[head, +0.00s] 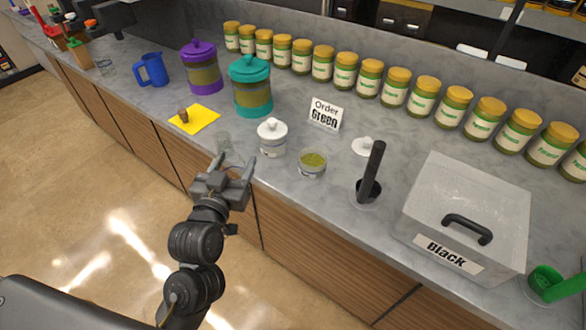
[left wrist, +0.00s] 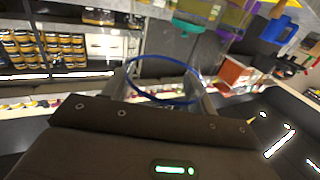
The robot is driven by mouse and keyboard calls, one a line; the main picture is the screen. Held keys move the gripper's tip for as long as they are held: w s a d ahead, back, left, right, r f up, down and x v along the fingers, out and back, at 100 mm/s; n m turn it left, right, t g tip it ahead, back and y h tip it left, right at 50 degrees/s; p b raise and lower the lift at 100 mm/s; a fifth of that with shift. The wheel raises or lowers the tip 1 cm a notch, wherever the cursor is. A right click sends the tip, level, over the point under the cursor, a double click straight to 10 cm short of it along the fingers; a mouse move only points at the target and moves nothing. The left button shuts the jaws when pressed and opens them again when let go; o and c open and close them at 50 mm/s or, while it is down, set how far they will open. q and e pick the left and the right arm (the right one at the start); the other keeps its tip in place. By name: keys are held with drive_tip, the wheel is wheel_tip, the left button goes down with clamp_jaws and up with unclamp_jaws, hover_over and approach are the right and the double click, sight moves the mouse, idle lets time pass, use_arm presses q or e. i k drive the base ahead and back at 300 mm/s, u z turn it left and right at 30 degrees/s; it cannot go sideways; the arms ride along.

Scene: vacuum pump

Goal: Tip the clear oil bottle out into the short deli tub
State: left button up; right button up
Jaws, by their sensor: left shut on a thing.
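My left gripper (head: 234,168) is at the front edge of the counter, shut on a clear see-through vessel (head: 224,145), which I take to be the clear oil bottle. In the left wrist view the vessel shows as a blue-edged round rim (left wrist: 165,102) between the fingers. Its contents and exact tilt are hard to tell. A short clear tub with green matter inside (head: 312,163), likely the short deli tub, stands on the counter to the right of the gripper, apart from it. My right gripper is not in view.
A white lidded jar (head: 272,138) stands between my left gripper and the tub. A black-handled scoop (head: 371,175), a white lid (head: 364,146), an "Order Green" sign (head: 325,113) and a "Black" bin (head: 468,215) are nearby. A yellow mat (head: 205,117) and teal-lidded canister (head: 251,88) lie behind.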

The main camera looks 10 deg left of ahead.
sight(313, 160)
drive_tip(key=u, duration=0.5)
drive_tip(key=k, duration=1.05)
drive_tip(key=u, duration=0.05)
drive_tip(key=i, duration=0.45)
drive_tip(key=z, duration=0.85)
drive_tip(key=i, duration=1.25)
drive_tip(key=u, duration=0.2)
